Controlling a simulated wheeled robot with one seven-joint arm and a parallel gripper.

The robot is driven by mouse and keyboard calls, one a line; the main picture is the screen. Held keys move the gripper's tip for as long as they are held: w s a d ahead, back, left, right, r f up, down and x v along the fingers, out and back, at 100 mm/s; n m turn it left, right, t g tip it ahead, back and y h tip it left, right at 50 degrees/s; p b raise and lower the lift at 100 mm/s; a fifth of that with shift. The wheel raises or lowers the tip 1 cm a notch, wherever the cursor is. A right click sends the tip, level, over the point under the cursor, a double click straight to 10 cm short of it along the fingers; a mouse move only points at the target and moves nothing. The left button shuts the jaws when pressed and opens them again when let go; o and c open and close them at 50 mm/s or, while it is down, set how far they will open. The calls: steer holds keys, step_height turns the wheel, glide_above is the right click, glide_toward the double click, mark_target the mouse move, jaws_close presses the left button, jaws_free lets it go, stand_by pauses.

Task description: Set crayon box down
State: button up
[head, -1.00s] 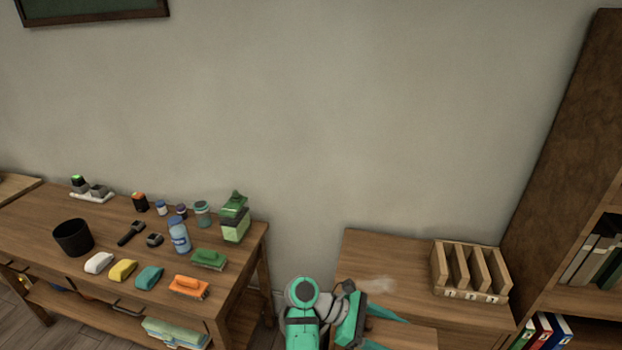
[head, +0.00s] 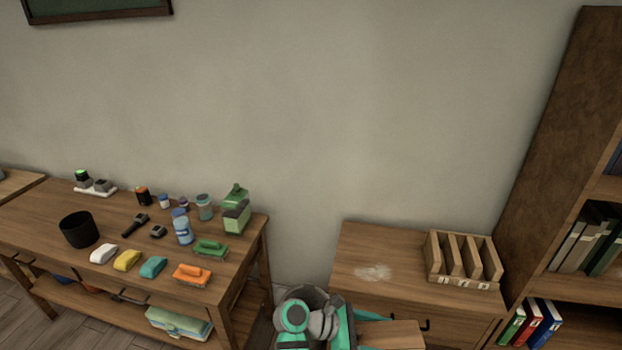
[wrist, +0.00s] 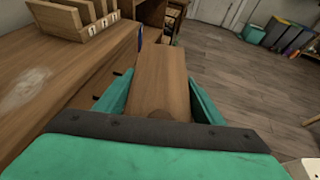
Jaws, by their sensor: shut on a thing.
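My gripper (wrist: 158,100) is shut on a plain brown wooden box (wrist: 161,75), which I take to be the crayon box. The teal fingers press on its two sides. The box also shows at the bottom edge of the head view (head: 398,335), in front of the wooden cabinet (head: 345,245). In the wrist view it is held beside the cabinet's front edge, over the floor side. Its far end points away from my wrist, and its contents are hidden.
On the cabinet top lie a pale smear (head: 373,272) and a numbered wooden divider rack (head: 461,282). The rest of the top is clear. A bookshelf (head: 545,120) stands at the right. A table (head: 50,205) with sponges, brushes, bottles and a black cup stands at the left.

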steer(key=w+a+f+n+t+y, duration=0.1)
steer(key=a+f+n+t, duration=0.1)
steer(key=f+n+t, duration=0.15)
steer(key=w+a+f+n+t, duration=0.2)
steer(key=f, duration=0.3)
steer(key=s+a+f+n+t+y, duration=0.3)
steer(key=a+f+n+t+y, duration=0.1)
steer(key=a+f+n+y, duration=0.2)
steer(key=s+a+f+n+t+y, duration=0.2)
steer(key=a+f+n+t+y, duration=0.2)
steer(key=a+f+n+y, duration=0.2)
step_height(320, 180, down, 2)
steer(key=a, duration=0.2)
steer(key=shift+s+a+f, duration=0.2)
steer(key=shift+s+a, duration=0.2)
steer(key=shift+w+a+n, duration=0.1)
steer(key=shift+w+n, duration=0.05)
steer(key=shift+n, duration=0.1)
